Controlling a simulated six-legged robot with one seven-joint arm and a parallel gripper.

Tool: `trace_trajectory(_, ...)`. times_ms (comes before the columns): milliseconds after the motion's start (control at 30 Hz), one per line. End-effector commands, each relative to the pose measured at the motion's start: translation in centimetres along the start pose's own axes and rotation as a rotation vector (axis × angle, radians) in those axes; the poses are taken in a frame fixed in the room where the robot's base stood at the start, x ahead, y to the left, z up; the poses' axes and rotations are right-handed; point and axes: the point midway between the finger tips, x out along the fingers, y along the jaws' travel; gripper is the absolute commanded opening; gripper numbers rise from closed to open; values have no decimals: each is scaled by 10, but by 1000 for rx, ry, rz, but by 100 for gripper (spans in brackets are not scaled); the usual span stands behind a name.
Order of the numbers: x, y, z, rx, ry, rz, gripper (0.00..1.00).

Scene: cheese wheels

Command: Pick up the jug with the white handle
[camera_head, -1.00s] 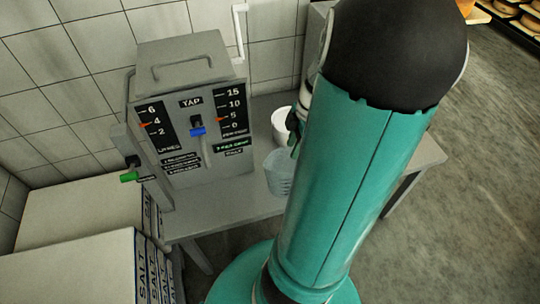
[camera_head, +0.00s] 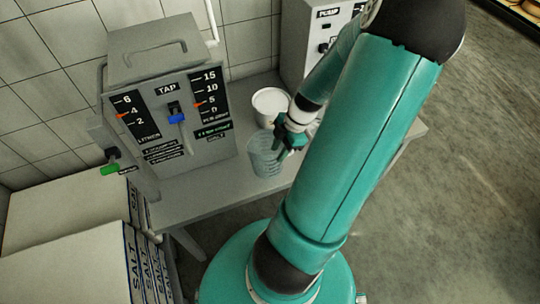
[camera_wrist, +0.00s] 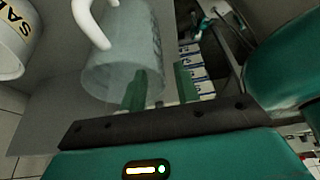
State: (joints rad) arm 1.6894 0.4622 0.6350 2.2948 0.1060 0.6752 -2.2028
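The jug (camera_head: 264,158) is a clear, bluish vessel standing on the grey table, in front of the tap machine. In the wrist view the jug (camera_wrist: 118,60) fills the upper left, with its white handle (camera_wrist: 90,24) on the upper left side, away from my fingers. The handle cannot be made out in the head view. My gripper (camera_head: 287,142) is at the jug's right side. In the wrist view my gripper (camera_wrist: 160,86) is open: one finger overlaps the jug's near part, the other is clear to its right. Whether the finger touches the jug or reaches inside it, I cannot tell.
A white tub (camera_head: 271,103) stands close behind the jug. The grey tap machine (camera_head: 168,105) is left of it, and a second machine (camera_head: 318,40) labelled like a pump stands behind. Salt boxes (camera_head: 70,250) are stacked at lower left. The table's front strip (camera_head: 195,203) is bare.

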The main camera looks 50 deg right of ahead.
Motion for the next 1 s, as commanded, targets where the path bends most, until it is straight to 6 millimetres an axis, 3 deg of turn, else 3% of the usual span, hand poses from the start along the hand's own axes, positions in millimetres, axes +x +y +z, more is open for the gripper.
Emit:
trace_trajectory(300,44,-1,-1,-1,2,-3,31)
trace_trajectory(567,46,-1,-1,0,1,-1,31)
trace_trajectory(733,46,0,-1,0,1,-1,0)
trace_trajectory(1000,45,0,-1,0,1,-1,0)
